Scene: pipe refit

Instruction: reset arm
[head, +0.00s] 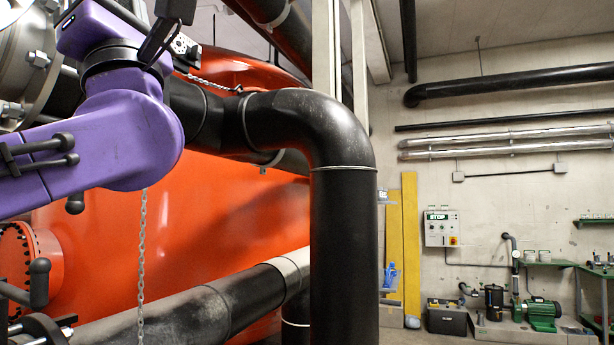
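My purple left arm reaches in from the left and bends up at the top left. A dark part near its upper end, which may be my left gripper (166,36), is partly cut off by the top edge. I cannot make out its fingers or anything held. My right arm and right gripper are not in view. A large black pipe (340,240) with an elbow stands in the middle, just right of my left arm. An orange tank (225,215) fills the space behind.
A chain (141,255) hangs below my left arm. A dark lower pipe (205,312) runs across the bottom left. A flanged fitting (22,262) is at the left edge. A control box (442,228) and a green pump (541,312) are far right. The floor near them looks partly clear.

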